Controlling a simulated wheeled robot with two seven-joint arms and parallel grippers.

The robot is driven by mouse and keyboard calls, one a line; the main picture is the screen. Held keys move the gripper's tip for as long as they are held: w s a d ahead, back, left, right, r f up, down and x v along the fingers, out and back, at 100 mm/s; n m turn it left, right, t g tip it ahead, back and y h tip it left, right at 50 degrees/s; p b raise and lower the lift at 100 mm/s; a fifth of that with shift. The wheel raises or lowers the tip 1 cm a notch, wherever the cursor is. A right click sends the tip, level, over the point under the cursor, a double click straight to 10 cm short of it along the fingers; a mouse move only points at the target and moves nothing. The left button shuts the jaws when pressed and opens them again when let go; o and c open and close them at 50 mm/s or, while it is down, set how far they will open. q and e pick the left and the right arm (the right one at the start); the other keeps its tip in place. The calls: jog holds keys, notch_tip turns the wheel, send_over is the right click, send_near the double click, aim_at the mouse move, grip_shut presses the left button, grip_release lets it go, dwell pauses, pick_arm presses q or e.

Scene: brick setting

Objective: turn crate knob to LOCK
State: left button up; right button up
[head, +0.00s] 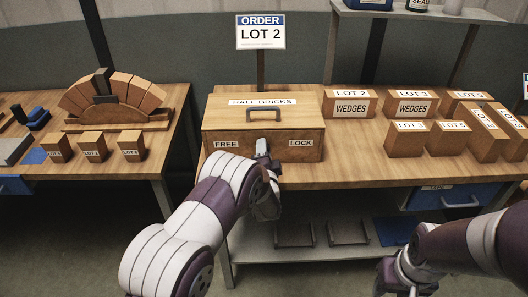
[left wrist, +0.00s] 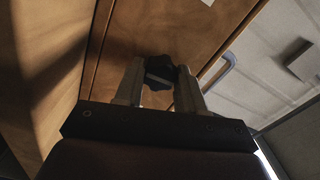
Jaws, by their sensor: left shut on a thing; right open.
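The wooden crate (head: 225,115) stands on the middle bench, its lid labelled HALF BRICKS and carrying a dark handle. Its front has a FREE label (head: 226,144) on the left and a LOCK label (head: 300,143) on the right. My left gripper (head: 263,147) is at the crate's front between the two labels. In the left wrist view its fingers are shut on the dark knob (left wrist: 160,72). In the head view the gripper hides the knob, so I cannot tell which label it points to. My right gripper (head: 388,277) is open and empty at the lower right, away from the bench.
Boxes labelled LOT 2 (head: 350,104) and LOT 3 (head: 410,104) stand right of the crate with several others. An ORDER LOT 2 sign (head: 261,32) rises behind it. A brick arch (head: 118,97) is on the left bench. A lower shelf (head: 300,251) lies beneath.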

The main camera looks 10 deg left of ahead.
pick_arm(q)
jog(key=shift+f, duration=0.1)
jog(key=o, duration=1.1)
jog(key=shift+c, duration=0.2)
jog(key=v, duration=1.3)
jog(key=shift+b, duration=0.35)
jog(key=shift+w, duration=0.15)
